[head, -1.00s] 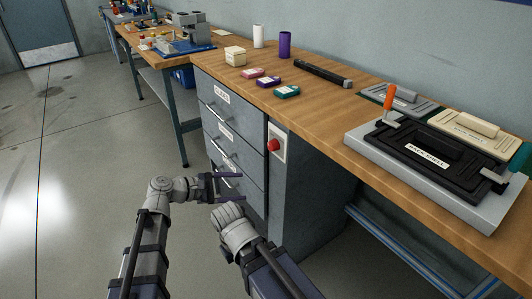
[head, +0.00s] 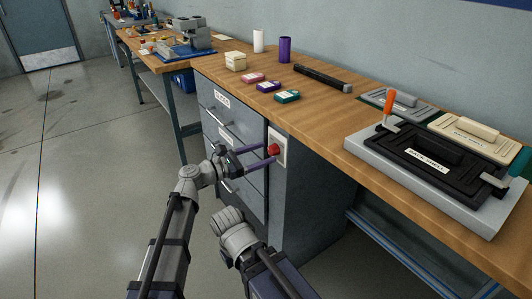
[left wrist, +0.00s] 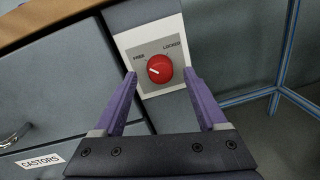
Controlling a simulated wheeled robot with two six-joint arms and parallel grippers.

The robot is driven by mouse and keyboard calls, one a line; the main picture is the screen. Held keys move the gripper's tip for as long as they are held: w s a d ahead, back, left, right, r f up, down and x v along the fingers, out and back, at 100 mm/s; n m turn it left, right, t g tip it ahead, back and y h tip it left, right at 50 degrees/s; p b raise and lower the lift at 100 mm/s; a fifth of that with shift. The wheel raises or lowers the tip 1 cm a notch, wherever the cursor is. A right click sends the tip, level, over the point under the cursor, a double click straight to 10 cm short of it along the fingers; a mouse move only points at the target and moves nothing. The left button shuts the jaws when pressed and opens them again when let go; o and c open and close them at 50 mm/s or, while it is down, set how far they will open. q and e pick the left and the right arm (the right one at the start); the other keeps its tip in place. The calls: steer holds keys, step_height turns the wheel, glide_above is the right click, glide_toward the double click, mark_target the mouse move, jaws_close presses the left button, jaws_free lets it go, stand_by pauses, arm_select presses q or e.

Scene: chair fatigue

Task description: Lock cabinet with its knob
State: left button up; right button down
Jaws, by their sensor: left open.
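The grey drawer cabinet (head: 232,150) stands under the bench. Its round red knob (head: 273,150) sits on a pale plate (head: 280,138) on the cabinet's front. In the left wrist view the knob (left wrist: 160,68) has a white mark on its left, toward the word FREE; LOCKED is printed at upper right. My left gripper (head: 271,155) is open, its purple fingers pointing at the plate. In the left wrist view its fingertips (left wrist: 161,74) lie left and right of the knob, with gaps; contact does not show. My right arm is low in the head view, its fingers not visible.
The wooden benchtop (head: 320,125) overhangs the cabinet. It carries small boxes, a black bar (head: 322,78) and a press-like mold (head: 425,160). Drawer handles (head: 219,117) protrude left of the knob. The floor (head: 80,180) at left is clear.

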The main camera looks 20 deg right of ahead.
arm_select(q)
steer(key=shift+x, duration=0.85)
jaws_close()
